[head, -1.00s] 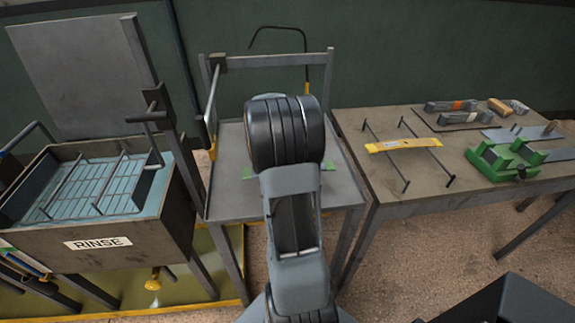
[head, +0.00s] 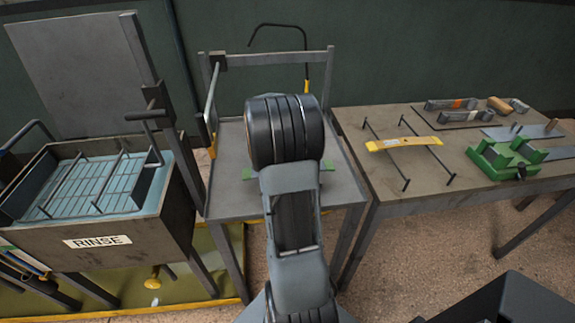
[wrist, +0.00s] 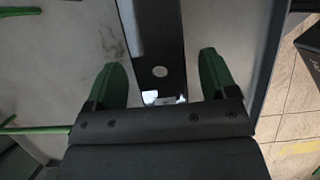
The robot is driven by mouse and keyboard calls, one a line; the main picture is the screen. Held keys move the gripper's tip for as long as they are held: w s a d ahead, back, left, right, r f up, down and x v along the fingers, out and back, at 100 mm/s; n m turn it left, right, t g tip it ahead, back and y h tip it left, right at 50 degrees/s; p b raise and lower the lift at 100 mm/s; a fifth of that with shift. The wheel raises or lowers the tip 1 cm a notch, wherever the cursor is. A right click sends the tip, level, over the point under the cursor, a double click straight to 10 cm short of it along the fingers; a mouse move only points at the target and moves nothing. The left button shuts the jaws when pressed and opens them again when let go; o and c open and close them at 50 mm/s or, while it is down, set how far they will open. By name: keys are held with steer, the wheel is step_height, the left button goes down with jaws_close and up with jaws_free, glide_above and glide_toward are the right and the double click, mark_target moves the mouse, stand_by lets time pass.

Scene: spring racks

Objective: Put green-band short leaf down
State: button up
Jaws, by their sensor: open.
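In the wrist view a dark flat strip with a round hole, apparently the short leaf (wrist: 153,35), runs up the picture between my fingers. No green band shows on the part in sight, and its near end is hidden by my gripper. My gripper (wrist: 161,60) is open, one green-tipped finger on each side of the strip, with a narrow gap at both sides. In the head view my arm hides the gripper and the strip. The grey table (head: 232,140) lies beneath, with a green piece (head: 328,165) showing beside my arm.
A rinse tank (head: 125,225) stands at left. At right a table (head: 365,190) carries a yellow-banded leaf (head: 405,143) across two rods, a green fixture (head: 503,158) and several small blocks. A frame (head: 275,62) rises at the middle table's back. Green rods (wrist: 35,130) show at left.

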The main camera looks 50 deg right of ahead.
steer(key=v, duration=1.3)
steer(key=s+a+f+m+t+y, duration=0.1)
steer(key=s+a+m+t, duration=0.2)
steer(key=a, duration=1)
steer(key=s+a+f+m+t+y, duration=0.1)
steer(key=s+a+m, duration=0.5)
steer(key=a, duration=0.8)
steer(key=shift+f+m+t+y+p, duration=0.25)
steer(key=shift+m+t+y+p, duration=0.35)
steer(key=shift+t, duration=0.6)
steer(key=shift+a, duration=0.1)
steer(key=shift+r, duration=0.15)
